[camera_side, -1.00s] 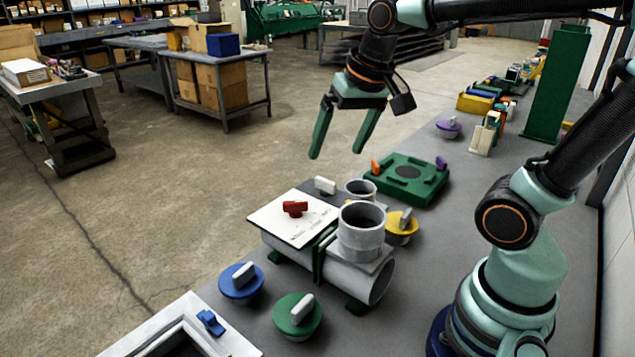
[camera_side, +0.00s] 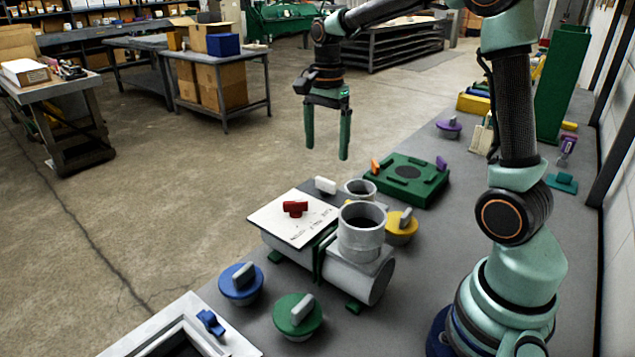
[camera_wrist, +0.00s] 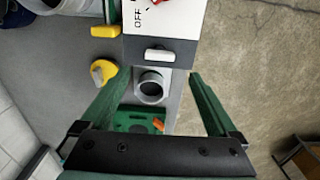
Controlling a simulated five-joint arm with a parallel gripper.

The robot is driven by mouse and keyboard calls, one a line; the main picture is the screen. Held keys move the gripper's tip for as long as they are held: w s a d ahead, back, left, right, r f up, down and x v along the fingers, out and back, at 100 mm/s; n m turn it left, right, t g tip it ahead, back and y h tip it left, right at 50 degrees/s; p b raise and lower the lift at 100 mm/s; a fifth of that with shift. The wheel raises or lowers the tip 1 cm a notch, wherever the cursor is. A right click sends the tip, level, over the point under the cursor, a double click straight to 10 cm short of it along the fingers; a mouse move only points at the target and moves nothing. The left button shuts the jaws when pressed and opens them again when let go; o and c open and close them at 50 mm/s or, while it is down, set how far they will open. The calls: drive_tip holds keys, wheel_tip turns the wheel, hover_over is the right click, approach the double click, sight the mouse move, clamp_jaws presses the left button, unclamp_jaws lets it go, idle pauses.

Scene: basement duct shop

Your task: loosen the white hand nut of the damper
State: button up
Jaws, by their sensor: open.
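The damper is a grey duct body (camera_side: 362,275) with a white top plate (camera_side: 280,222) and a red handle (camera_side: 295,208) on the plate. The white hand nut (camera_side: 325,185) sits at the plate's far end, beside a small grey pipe stub (camera_side: 360,187). In the wrist view the white hand nut (camera_wrist: 158,55) shows as a bar against a dark grey face. My gripper (camera_side: 327,152) is open and empty, fingers pointing down, above and apart from the nut. In the wrist view the nut lies between the lines of my gripper's fingers (camera_wrist: 157,77), beyond their tips.
A wide upright pipe (camera_side: 361,232) rises from the duct. Yellow (camera_side: 401,226), green (camera_side: 298,317) and blue (camera_side: 241,284) knobbed discs stand around it. A green box (camera_side: 404,178) lies behind. A grey frame with a blue catch (camera_side: 210,322) is at the front.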

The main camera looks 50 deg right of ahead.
sight(326, 180)
wheel_tip(326, 180, down, 8)
drive_tip(key=shift+f, duration=0.25)
drive_tip(key=c, duration=1.4)
